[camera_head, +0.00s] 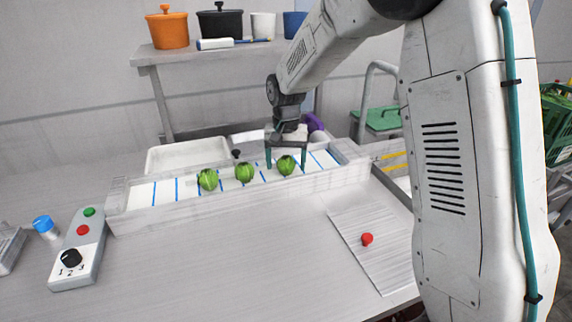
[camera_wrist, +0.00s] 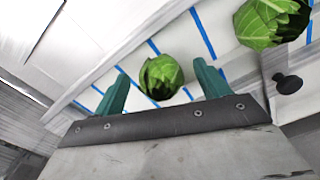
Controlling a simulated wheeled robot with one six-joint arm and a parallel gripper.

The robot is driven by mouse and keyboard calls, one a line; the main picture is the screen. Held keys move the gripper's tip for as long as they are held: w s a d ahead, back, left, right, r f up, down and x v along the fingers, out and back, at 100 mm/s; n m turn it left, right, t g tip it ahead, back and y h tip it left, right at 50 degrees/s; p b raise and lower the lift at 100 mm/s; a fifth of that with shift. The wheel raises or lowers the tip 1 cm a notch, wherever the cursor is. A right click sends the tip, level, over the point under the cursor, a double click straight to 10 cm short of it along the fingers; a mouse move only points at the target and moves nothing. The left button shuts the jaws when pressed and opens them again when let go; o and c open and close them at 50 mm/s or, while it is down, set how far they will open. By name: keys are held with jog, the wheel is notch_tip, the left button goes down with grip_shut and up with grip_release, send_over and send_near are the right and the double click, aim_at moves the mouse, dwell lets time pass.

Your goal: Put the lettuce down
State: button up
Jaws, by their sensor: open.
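Three green lettuces lie in a row in the long white channel with blue cross stripes (camera_head: 164,192): a left one (camera_head: 208,180), a middle one (camera_head: 244,172) and a right one (camera_head: 286,165). My gripper (camera_head: 286,164) is over the right lettuce. Its teal fingers stand apart, one on each side. In the wrist view, that lettuce (camera_wrist: 160,78) shows between my open fingers (camera_wrist: 160,72), with a gap on both sides. A second lettuce (camera_wrist: 262,25) is at the top right. Whether the right lettuce rests fully on the channel floor is hard to tell.
A white tray (camera_head: 170,157) and a black knob (camera_head: 236,153) are behind the channel. A control box with buttons and a dial (camera_head: 78,248) stands at the left. A red knob (camera_head: 367,239) is on a ribbed panel at the right. The front counter is clear.

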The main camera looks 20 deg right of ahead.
aim_at(287, 157)
notch_tip(287, 157, up, 11)
jog(key=s+d+r+n, duration=0.1)
jog(key=s+r, duration=0.3)
jog(key=s, duration=0.5)
jog(key=s+d+r+n, duration=0.1)
jog(key=s+r, duration=0.2)
jog(key=s, duration=0.7)
jog(key=s+d+f+n+t, duration=0.1)
jog(key=s+f, duration=0.3)
jog(key=s, duration=1.4)
jog(key=shift+n, duration=0.8)
